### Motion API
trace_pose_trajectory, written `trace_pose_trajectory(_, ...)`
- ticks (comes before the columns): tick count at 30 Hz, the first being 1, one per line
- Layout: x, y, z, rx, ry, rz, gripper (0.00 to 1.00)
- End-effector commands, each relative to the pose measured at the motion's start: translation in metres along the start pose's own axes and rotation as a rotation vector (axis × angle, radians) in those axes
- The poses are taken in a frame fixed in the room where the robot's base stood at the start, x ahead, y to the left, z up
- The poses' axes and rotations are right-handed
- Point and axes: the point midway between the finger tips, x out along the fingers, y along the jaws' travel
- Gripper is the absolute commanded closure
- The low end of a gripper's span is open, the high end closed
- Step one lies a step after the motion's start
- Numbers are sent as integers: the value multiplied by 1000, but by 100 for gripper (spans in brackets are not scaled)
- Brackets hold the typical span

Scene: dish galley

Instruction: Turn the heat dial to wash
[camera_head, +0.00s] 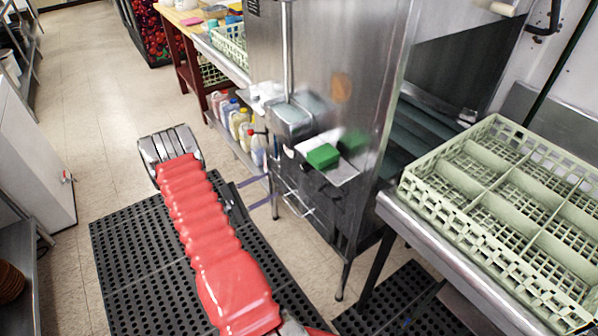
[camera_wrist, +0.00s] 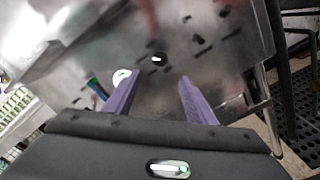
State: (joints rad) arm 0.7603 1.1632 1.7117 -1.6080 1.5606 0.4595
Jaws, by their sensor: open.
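The steel dish machine (camera_head: 325,75) stands right of centre in the head view. My gripper (camera_head: 266,190) is at its lower left front, purple fingers apart with nothing between them. In the wrist view the open fingers (camera_wrist: 152,98) point at a shiny steel panel (camera_wrist: 165,95). A small pale round part (camera_wrist: 121,76) shows just beyond the left finger; I cannot tell whether it is the heat dial. No dial markings or wash label are readable.
Several bottles (camera_head: 240,122) stand on a low shelf left of the machine. A green block (camera_head: 323,156) lies on a small ledge on its front. A pale green rack (camera_head: 480,165) sits on the right counter. Black perforated mats (camera_head: 125,245) cover the floor; the left aisle is clear.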

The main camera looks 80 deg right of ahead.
Motion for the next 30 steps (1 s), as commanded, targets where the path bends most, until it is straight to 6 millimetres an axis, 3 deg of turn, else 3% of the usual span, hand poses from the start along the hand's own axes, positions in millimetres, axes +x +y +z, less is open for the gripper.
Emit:
trace_pose_trajectory(11,13,0,0,2,-1,-1,49)
trace_pose_trajectory(30,108,-1,0,4,-1,-2,49)
